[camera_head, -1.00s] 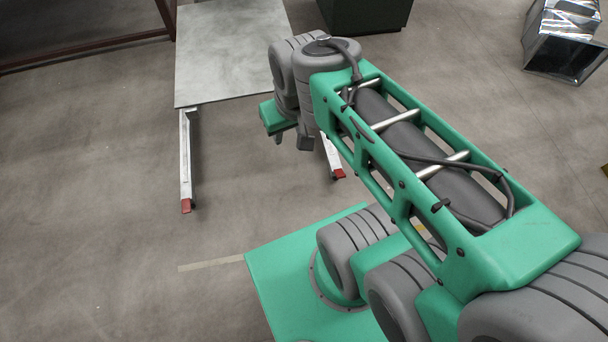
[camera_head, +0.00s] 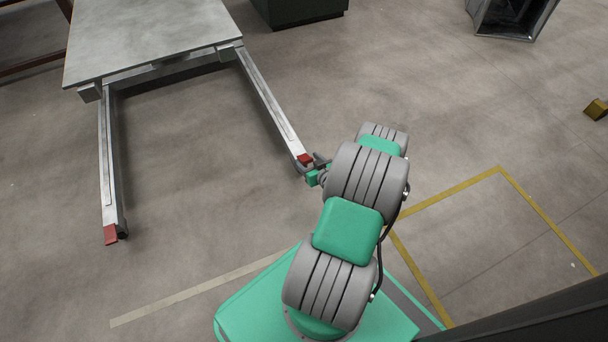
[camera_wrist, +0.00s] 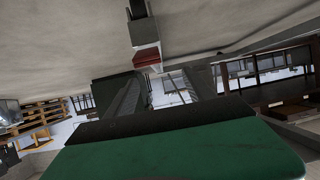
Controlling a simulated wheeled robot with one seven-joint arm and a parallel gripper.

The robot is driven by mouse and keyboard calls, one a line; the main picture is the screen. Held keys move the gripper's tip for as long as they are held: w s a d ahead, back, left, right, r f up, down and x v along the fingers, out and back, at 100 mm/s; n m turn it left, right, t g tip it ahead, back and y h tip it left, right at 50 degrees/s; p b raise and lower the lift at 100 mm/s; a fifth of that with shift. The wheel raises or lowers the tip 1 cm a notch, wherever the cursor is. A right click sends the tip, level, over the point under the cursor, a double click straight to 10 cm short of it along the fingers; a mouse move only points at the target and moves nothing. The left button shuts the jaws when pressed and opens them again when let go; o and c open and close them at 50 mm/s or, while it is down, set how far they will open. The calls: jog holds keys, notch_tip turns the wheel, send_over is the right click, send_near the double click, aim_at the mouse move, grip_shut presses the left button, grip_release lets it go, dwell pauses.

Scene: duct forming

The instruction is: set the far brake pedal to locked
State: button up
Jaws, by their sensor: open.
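A pale lift table has two long legs, each ending in a red pedal. The far red brake pedal (camera_head: 304,159) is at the end of the right leg, higher in the head view. The near red pedal (camera_head: 110,234) is at the end of the left leg. My gripper (camera_head: 315,168) is low beside the far pedal, open, mostly hidden behind my arm; I cannot tell whether it touches. In the wrist view a red pedal (camera_wrist: 147,58) shows at upper middle, beyond the green body of my gripper. I cannot tell the pedal's setting.
The grey table top (camera_head: 150,35) stands at the upper left. A dark green cabinet (camera_head: 298,10) and a shiny metal duct (camera_head: 512,15) are at the back. A yellow block (camera_head: 596,109) lies at the right. The floor between the legs is clear.

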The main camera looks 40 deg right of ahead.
aim_at(307, 159)
jog(key=shift+s+d+f+m+h, duration=0.2)
jog(key=shift+s+f, duration=0.15)
jog(key=shift+f, duration=0.25)
jog(key=shift+s+d+f+m+h, duration=0.1)
jog(key=shift+s+d+f, duration=0.15)
jog(key=shift+f, duration=0.35)
jog(key=shift+w+d+f, duration=0.1)
jog(key=shift+w+f, duration=0.05)
jog(key=shift+w, duration=0.05)
jog(key=b+x, duration=0.3)
jog(key=x, duration=0.3)
jog(key=shift+w+d, duration=0.15)
jog(key=shift+w, duration=0.3)
jog(key=shift+c, duration=0.5)
grip_shut()
